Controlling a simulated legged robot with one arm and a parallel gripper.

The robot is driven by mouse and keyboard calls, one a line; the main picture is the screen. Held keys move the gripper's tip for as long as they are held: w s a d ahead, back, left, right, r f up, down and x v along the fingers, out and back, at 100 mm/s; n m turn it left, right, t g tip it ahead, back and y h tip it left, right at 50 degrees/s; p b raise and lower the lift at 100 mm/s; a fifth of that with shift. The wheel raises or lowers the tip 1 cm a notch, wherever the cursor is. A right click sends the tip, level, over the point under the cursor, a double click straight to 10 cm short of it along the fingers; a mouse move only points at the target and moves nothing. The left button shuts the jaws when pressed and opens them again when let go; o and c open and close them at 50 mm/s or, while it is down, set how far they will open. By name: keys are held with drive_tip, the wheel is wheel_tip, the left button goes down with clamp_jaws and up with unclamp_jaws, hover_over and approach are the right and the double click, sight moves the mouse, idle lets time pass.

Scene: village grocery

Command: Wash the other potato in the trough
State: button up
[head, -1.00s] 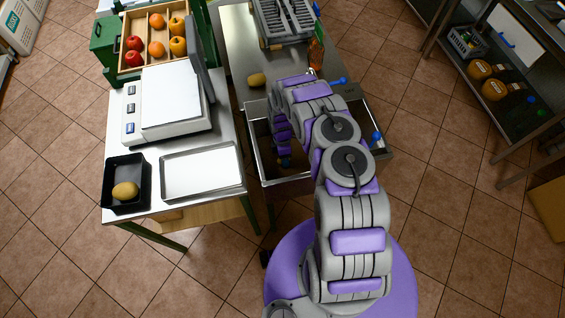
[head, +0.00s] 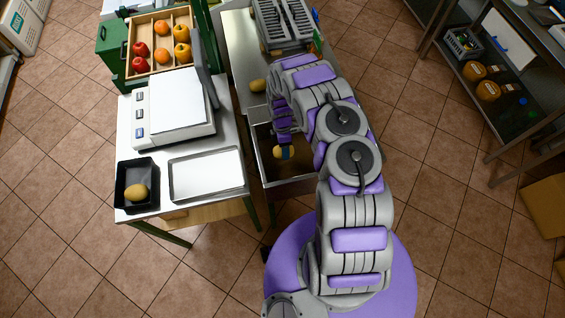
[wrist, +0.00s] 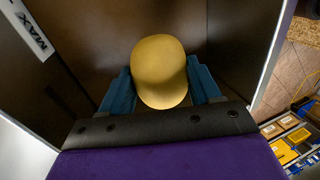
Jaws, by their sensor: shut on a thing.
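My gripper (head: 285,155) is shut on a yellow-brown potato (wrist: 160,65), with a blue finger on each side of it in the wrist view. The held potato is inside or just over the steel trough (head: 262,165); its exact height is hard to tell. Dark brown trough walls surround it in the wrist view, one with a MAX mark (wrist: 32,35). A water surface cannot be made out. A second potato (head: 258,86) lies on the steel counter behind the trough. A third potato (head: 135,192) lies in the black tray (head: 148,172) on the left table. My arm hides the trough's right part.
An empty shallow metal tray (head: 206,174) lies right of the black tray, with a white scale (head: 176,108) behind. A wooden fruit crate (head: 160,47) stands farther back. A grey rack (head: 288,27) stands on the counter. Shelving (head: 500,80) is at the right; floor between is clear.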

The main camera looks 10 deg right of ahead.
wheel_tip(320, 180, up, 11)
drive_tip(key=p, duration=0.6)
drive_tip(key=shift+f, duration=0.15)
